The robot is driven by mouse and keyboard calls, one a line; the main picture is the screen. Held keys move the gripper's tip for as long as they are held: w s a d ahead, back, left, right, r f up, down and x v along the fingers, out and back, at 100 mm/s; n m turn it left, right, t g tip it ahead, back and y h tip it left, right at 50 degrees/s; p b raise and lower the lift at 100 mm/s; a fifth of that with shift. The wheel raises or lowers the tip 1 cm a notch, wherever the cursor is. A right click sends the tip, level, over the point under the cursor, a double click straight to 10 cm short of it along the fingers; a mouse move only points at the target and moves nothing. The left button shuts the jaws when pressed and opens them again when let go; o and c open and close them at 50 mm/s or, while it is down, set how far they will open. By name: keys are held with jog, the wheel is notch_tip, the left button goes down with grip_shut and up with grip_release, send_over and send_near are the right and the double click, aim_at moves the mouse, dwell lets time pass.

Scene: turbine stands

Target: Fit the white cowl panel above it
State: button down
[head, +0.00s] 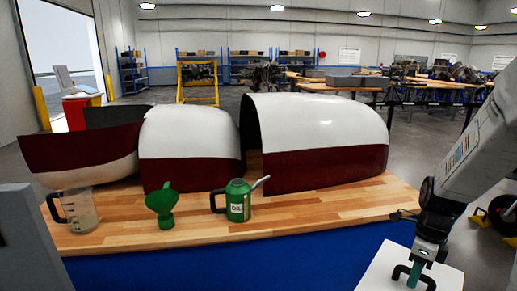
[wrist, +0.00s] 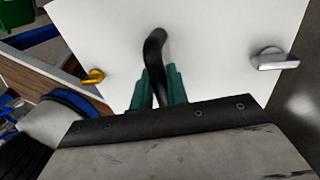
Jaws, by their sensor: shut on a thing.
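A flat white panel (head: 383,268) shows at the lower right in the head view, in front of the bench. It fills much of the wrist view (wrist: 215,40). My gripper (head: 414,274) is shut on its curved black handle (wrist: 155,50); the green fingers (wrist: 160,90) close around the handle's lower part. A gold-coloured latch (wrist: 93,76) sits near the panel's left edge, and a silver latch (wrist: 272,60) sits at its right. The panel's lower part is cut off in the head view and hidden by my gripper in the wrist view.
A wooden-topped bench (head: 300,222) carries white-and-dark-red cowl shells (head: 318,125), a measuring jug (head: 80,210), a green funnel (head: 162,203) and a green oil can (head: 238,203). A wheeled yellow-and-black item (head: 500,215) stands on the floor at right.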

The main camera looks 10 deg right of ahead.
aim_at(397, 258)
jog(key=w+n, duration=0.2)
jog(key=n, duration=0.1)
jog(key=w+f+n+h, duration=0.1)
jog(key=w+n, duration=0.1)
jog(key=n, duration=0.2)
jog(key=w+n+h, duration=0.1)
jog(key=w+n, duration=0.1)
jog(key=n, duration=0.2)
jog(key=shift+w+d+f+g, duration=0.25)
jog(key=shift+w+f+g, duration=0.1)
jog(key=shift+w+g, duration=0.05)
jog(key=w+a+f+n+t+h, duration=0.1)
jog(key=w+a+f+n, duration=0.4)
jog(key=a+n, duration=0.3)
jog(key=w+a+f+n+t+h, duration=0.1)
jog(key=w+a+f+n, duration=0.5)
jog(key=a+n, duration=0.3)
jog(key=shift+w+a, duration=0.9)
jog(key=shift+a, duration=0.05)
